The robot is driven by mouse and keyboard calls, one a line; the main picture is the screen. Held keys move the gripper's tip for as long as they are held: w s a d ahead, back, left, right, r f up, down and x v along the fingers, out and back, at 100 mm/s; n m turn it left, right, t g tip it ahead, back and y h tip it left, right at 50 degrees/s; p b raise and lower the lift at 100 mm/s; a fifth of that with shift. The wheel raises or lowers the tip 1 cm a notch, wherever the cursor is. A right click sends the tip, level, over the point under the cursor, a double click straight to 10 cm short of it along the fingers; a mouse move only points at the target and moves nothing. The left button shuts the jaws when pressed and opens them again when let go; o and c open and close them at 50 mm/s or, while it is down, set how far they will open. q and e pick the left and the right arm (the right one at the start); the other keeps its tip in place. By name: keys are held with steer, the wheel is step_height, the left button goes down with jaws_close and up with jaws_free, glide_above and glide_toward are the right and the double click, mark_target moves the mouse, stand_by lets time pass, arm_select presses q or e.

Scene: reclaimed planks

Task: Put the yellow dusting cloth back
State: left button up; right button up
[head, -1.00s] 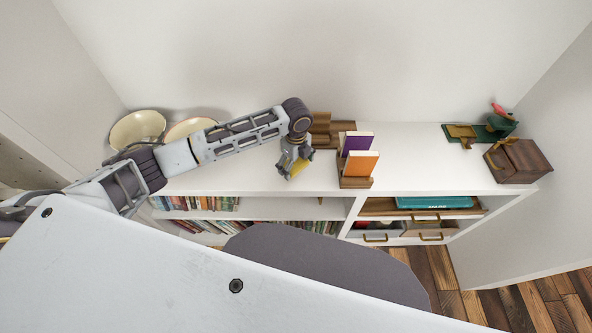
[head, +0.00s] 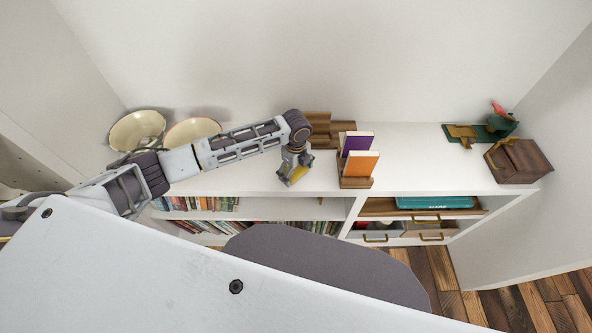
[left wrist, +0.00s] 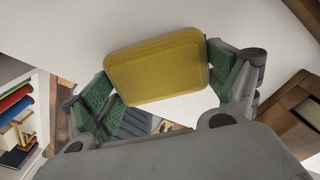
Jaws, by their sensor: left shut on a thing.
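The yellow dusting cloth (left wrist: 157,68) is a folded, rounded block, held between the two green-padded fingers of my left gripper (left wrist: 160,82) in the left wrist view. In the head view the left gripper (head: 293,174) is shut on the cloth (head: 298,173), over the front part of the white shelf top (head: 240,176). It is left of the wooden holder with books. I cannot tell whether the cloth touches the shelf top. My right gripper is not in view.
A wooden holder (head: 355,182) with a purple book (head: 357,143) and an orange book (head: 361,163) stands close right of the gripper. Two cream bowls (head: 137,130) stand at left. A wooden box (head: 518,161) sits at right.

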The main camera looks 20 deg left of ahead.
mark_target(296, 171)
arm_select(q)
steer(key=o, duration=0.7)
steer(key=shift+o, duration=0.3)
steer(key=shift+r, duration=0.65)
step_height(296, 171, up, 11)
steer(key=shift+p, duration=0.4)
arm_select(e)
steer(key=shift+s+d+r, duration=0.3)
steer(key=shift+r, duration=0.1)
